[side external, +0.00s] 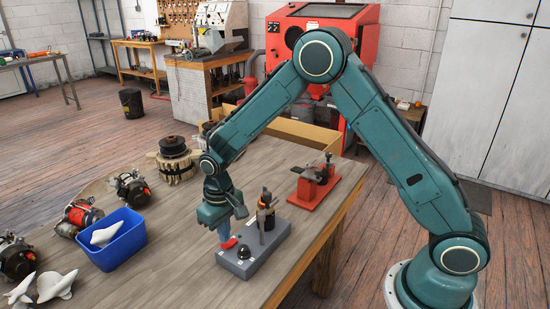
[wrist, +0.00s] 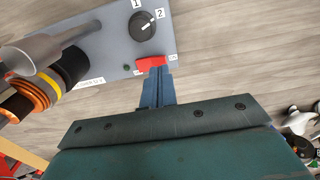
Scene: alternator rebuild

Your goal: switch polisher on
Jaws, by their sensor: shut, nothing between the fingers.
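The polisher (side external: 262,256) is a grey box near the front right edge of the bench, with an upright black and orange spindle unit (side external: 266,215). A red switch (side external: 230,243) sits at its left side in the side view; the wrist view shows this red switch (wrist: 151,62) beside a black knob (wrist: 142,27) labelled 1 and 2. My gripper (side external: 226,232) points down over the switch with its blue fingers shut and empty. In the wrist view the fingertips (wrist: 154,76) meet or overlap the edge of the switch. I cannot tell whether they press it.
A blue bin (side external: 112,241) holding a white part stands left on the bench, among several alternators (side external: 131,188) and white pieces (side external: 56,286). A red fixture (side external: 314,184) stands behind the polisher to the right. The bench between bin and polisher is clear.

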